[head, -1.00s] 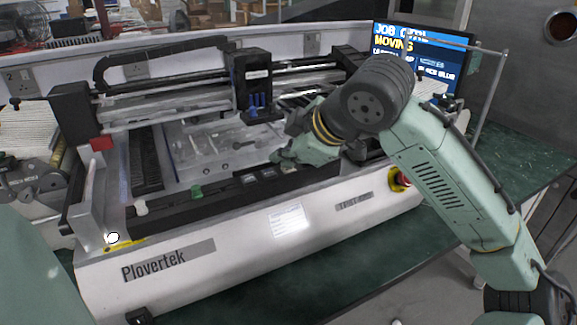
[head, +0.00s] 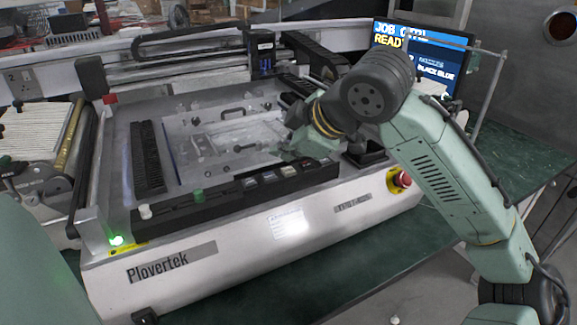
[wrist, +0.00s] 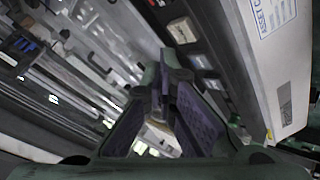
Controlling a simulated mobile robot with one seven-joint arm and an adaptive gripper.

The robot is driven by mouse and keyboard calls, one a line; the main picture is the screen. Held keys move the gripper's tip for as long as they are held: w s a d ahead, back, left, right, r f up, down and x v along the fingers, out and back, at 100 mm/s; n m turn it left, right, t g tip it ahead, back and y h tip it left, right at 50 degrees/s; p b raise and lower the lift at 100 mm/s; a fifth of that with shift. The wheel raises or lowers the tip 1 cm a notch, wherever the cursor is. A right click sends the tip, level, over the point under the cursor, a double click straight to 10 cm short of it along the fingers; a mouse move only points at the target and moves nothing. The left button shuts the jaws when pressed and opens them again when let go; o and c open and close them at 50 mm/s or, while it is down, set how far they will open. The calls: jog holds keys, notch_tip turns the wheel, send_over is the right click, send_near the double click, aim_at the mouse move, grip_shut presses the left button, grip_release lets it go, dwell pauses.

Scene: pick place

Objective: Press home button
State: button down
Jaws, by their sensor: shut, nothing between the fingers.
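The front panel strip (head: 222,193) of the white Plovertek machine (head: 235,247) carries a row of small buttons (head: 270,177), one with a red marking near the right end. The buttons also show in the wrist view (wrist: 183,30). Their labels are too small to read, so I cannot tell which is the home button. My gripper (head: 287,151) is shut and empty, close to the right part of the row. In the wrist view my gripper (wrist: 165,62) has its fingertips together near the panel; whether they touch a button I cannot tell.
A screen (head: 420,57) at the back right reads READY. A carriage (head: 262,52) stands at the rear of the bed (head: 222,125). A green lamp (head: 117,240) glows at the front left corner. A red emergency stop (head: 401,180) sits at the front right.

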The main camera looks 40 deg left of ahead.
aim_at(286, 172)
notch_tip(286, 172, up, 4)
jog(key=p, duration=0.3)
jog(key=shift+r, duration=0.25)
dwell(0.5)
